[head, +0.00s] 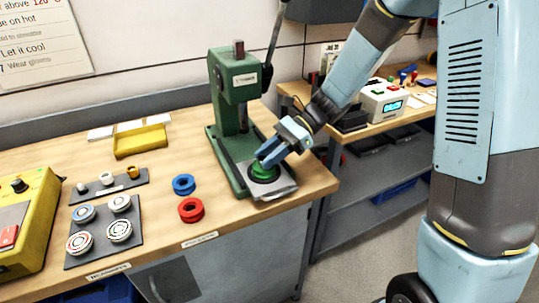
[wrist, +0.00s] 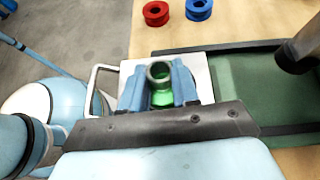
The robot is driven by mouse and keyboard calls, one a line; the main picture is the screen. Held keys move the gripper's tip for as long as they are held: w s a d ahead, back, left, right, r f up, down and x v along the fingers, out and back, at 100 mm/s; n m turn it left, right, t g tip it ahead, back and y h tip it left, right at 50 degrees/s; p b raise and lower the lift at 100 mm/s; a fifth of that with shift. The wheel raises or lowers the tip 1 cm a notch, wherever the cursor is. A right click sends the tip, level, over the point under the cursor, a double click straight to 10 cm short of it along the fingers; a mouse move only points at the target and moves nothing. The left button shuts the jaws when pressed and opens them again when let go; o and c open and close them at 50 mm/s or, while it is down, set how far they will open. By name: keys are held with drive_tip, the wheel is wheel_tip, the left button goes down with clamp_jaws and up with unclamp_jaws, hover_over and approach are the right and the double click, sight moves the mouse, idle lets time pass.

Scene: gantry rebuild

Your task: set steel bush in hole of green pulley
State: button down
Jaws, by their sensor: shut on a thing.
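The green pulley (head: 263,173) lies on the steel plate (head: 280,190) of the green press. In the wrist view, green of the pulley (wrist: 162,99) shows between my blue fingers. My gripper (head: 268,158) is over the pulley; it also shows in the wrist view (wrist: 158,86). It is shut on the steel bush (wrist: 158,70), a grey ring with a dark opening. The bush lines up with the pulley in the wrist view. I cannot tell whether it stands above the hole or partly in it. In the head view my fingers hide the bush.
The green press (head: 235,95) stands close behind my gripper, its ram near the pulley. A blue ring (head: 184,184) and a red ring (head: 191,210) lie left of it. A dark rack (head: 112,188) holds small bushes; a dark tray (head: 95,258) holds round parts.

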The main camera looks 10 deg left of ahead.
drive_tip(key=c, duration=0.8)
unclamp_jaws()
drive_tip(key=shift+s+d+f, duration=0.15)
drive_tip(key=shift+d+f, duration=0.05)
drive_tip(key=shift+f, duration=0.15)
drive_tip(key=shift+c, duration=0.2)
drive_tip(key=shift+o, duration=0.4)
drive_tip(key=v, duration=1.4)
drive_tip(key=shift+a+r, duration=0.25)
drive_tip(key=shift+r, duration=0.05)
drive_tip(key=s+d+r+n+t+h, duration=0.5)
drive_tip(key=s+d+t, duration=0.1)
drive_tip(key=s+d, duration=0.3)
drive_tip(key=s+d+r+n+t+h, duration=0.5)
drive_tip(key=s+d+r+n+t, duration=0.1)
drive_tip(key=s+d, duration=0.3)
drive_tip(key=shift+s+d+r+t, duration=0.2)
drive_tip(key=shift+d+t, duration=0.2)
drive_tip(key=shift+d, duration=0.45)
